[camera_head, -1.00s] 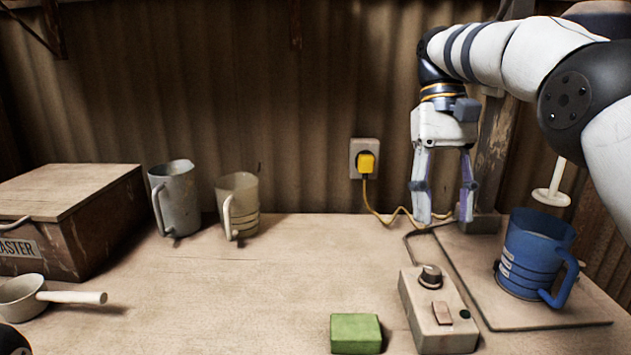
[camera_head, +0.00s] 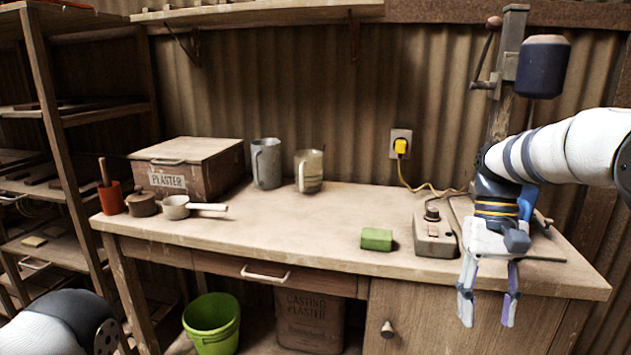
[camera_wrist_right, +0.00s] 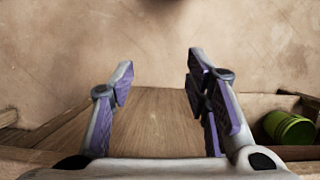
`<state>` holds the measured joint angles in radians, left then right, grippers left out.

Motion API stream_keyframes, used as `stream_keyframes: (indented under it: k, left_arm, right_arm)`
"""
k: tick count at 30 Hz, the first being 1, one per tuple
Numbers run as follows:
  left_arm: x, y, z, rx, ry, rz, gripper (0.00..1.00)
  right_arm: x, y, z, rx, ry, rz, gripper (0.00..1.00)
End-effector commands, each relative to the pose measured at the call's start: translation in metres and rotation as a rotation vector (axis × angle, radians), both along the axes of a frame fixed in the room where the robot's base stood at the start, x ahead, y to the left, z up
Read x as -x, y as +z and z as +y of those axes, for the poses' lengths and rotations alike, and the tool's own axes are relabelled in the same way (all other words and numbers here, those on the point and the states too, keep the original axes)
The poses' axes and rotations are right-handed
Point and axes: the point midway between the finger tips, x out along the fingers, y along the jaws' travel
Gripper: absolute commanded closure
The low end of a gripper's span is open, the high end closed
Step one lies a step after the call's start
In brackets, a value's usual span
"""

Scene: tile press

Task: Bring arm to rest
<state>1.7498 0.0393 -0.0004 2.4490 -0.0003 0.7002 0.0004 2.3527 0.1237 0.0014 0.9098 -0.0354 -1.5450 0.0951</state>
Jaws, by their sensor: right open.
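My right arm (camera_head: 560,150) comes in from the right in the head view. Its gripper (camera_head: 488,308) hangs pointing down in front of the table's right front edge, over the cupboard front. The two fingers are apart with nothing between them. The wrist view shows the same open, empty gripper (camera_wrist_right: 161,72) with a wooden surface behind the fingers. Part of my left arm (camera_head: 60,325) shows at the lower left of the head view. Its gripper is out of view.
The wooden table (camera_head: 300,215) holds a green block (camera_head: 377,239), a control box (camera_head: 435,235), two jugs, a saucepan and a plaster box (camera_head: 185,168). A blue jug (camera_head: 526,200) is mostly hidden by my right arm. A green bucket (camera_head: 212,325) stands below.

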Motion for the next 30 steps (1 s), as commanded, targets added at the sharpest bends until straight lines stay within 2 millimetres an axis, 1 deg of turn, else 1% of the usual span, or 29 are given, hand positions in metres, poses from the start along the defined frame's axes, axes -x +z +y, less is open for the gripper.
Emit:
stream_keyframes:
  k: [1, 2, 3, 5, 6, 8, 9, 11, 12, 14, 15, 17, 18, 19, 21, 23, 30]
  left_arm:
    - [-0.001, 0.001, 0.0, 0.0, 0.0, -0.005, 1.0]
    - [-0.002, 0.001, 0.0, 0.0, 0.0, -0.006, 1.0]
    - [-0.002, 0.002, 0.0, 0.001, 0.0, -0.008, 1.0]
    - [-0.003, 0.003, 0.0, 0.001, 0.0, -0.011, 1.0]
    - [-0.003, 0.004, 0.0, 0.0, 0.0, -0.012, 1.0]
    - [-0.004, 0.005, 0.0, 0.0, 0.0, -0.016, 1.0]
    - [-0.005, 0.006, 0.0, 0.0, 0.0, -0.019, 1.0]
    - [-0.006, 0.007, 0.0, 0.0, 0.0, -0.023, 1.0]
    - [-0.007, 0.008, 0.0, 0.0, 0.0, -0.026, 1.0]
    - [-0.009, 0.009, 0.0, 0.001, 0.0, -0.031, 1.0]
    - [-0.009, 0.01, 0.0, 0.001, 0.0, -0.034, 1.0]
    - [-0.01, 0.011, 0.0, 0.0, 0.0, -0.037, 1.0]
    - [-0.011, 0.011, 0.0, 0.0, 0.0, -0.039, 1.0]
    - [-0.011, 0.011, 0.0, 0.0, 0.0, -0.039, 1.0]
    - [-0.011, 0.012, 0.0, 0.0, 0.0, -0.04, 1.0]
    - [-0.011, 0.012, 0.0, 0.0, 0.0, -0.041, 1.0]
    - [-0.011, 0.011, 0.0, 0.0, 0.0, -0.04, 1.0]
  right_arm:
    - [0.009, -0.037, 0.004, 0.0, 0.01, 0.009, 0.57]
    - [0.014, -0.06, 0.006, 0.0, 0.016, 0.004, 0.57]
    - [0.025, -0.093, 0.009, 0.001, 0.025, 0.0, 0.57]
    - [0.047, -0.142, 0.014, 0.001, 0.038, -0.012, 0.57]
    - [0.068, -0.175, 0.018, 0.001, 0.046, -0.019, 0.57]
    - [0.107, -0.22, 0.023, 0.0, 0.059, -0.031, 0.57]
    - [0.137, -0.246, 0.027, 0.001, 0.068, -0.04, 0.57]
    - [0.189, -0.277, 0.032, 0.002, 0.082, -0.054, 0.57]
    - [0.226, -0.291, 0.035, 0.002, 0.09, -0.063, 0.57]
    - [0.28, -0.301, 0.038, 0.003, 0.103, -0.078, 0.57]
    - [0.312, -0.301, 0.04, 0.005, 0.112, -0.09, 0.57]
    - [0.351, -0.295, 0.041, 0.008, 0.123, -0.106, 0.57]
    - [0.37, -0.289, 0.042, 0.01, 0.129, -0.114, 0.57]
    - [0.381, -0.284, 0.042, 0.01, 0.133, -0.121, 0.57]
    - [0.398, -0.275, 0.043, 0.012, 0.139, -0.132, 0.57]
    - [0.405, -0.271, 0.043, 0.013, 0.142, -0.139, 0.57]
    - [0.406, -0.27, 0.043, 0.015, 0.142, -0.145, 0.57]
